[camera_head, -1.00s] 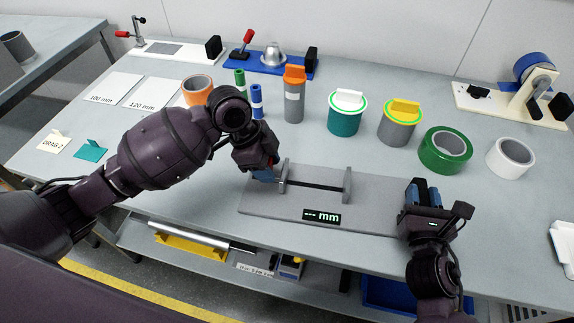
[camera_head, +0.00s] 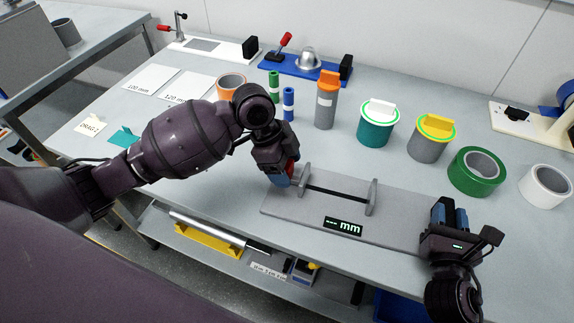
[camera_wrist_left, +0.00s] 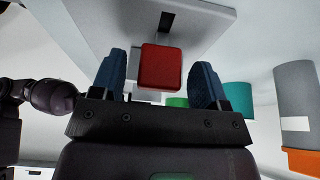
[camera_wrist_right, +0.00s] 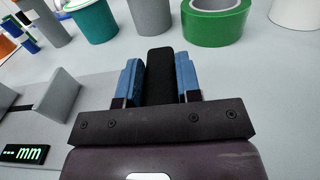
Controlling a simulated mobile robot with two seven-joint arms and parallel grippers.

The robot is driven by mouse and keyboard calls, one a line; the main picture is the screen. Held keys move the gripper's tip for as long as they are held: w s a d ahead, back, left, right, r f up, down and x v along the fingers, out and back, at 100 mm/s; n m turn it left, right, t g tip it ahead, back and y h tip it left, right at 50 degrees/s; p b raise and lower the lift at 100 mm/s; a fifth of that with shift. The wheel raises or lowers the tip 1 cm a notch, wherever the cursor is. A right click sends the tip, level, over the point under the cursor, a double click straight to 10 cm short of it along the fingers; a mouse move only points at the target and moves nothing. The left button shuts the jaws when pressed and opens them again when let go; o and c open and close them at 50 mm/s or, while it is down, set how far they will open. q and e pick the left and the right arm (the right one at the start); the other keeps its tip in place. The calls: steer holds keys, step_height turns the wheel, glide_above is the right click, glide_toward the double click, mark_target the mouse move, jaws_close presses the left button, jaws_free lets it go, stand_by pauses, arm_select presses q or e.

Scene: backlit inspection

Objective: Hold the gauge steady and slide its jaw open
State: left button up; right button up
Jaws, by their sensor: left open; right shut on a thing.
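The gauge has a grey base plate (camera_head: 290,209), two grey upright jaws, a dark rail between them and a display (camera_head: 343,226) reading "--- mm". The left jaw (camera_head: 304,180) and right jaw (camera_head: 371,197) stand apart. My left gripper (camera_head: 281,178) is open at the left jaw's outer side. In the left wrist view a red block (camera_wrist_left: 161,67) shows between its spread blue fingers, with gaps on both sides. My right gripper (camera_head: 449,213) is at the plate's right end, shut on a black upright block (camera_wrist_right: 160,75), seen between its fingers in the right wrist view.
Behind the gauge stand an orange-capped grey cylinder (camera_head: 326,105), a teal tub (camera_head: 376,127), a yellow-topped grey tub (camera_head: 430,142), a green roll (camera_head: 468,175) and a white roll (camera_head: 545,187). Labelled cards (camera_head: 151,80) lie at the back left. The table's front edge is close to the gauge.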

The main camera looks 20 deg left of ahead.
arm_select(q)
steer(key=v, duration=1.1)
steer(key=shift+a+r, duration=0.15)
steer(key=shift+r, duration=0.2)
arm_select(e)
steer(key=shift+d+f, duration=0.1)
steer(key=shift+f, duration=0.15)
steer(key=o, duration=1)
steer(key=shift+o, duration=0.5)
steer(key=shift+r, duration=0.15)
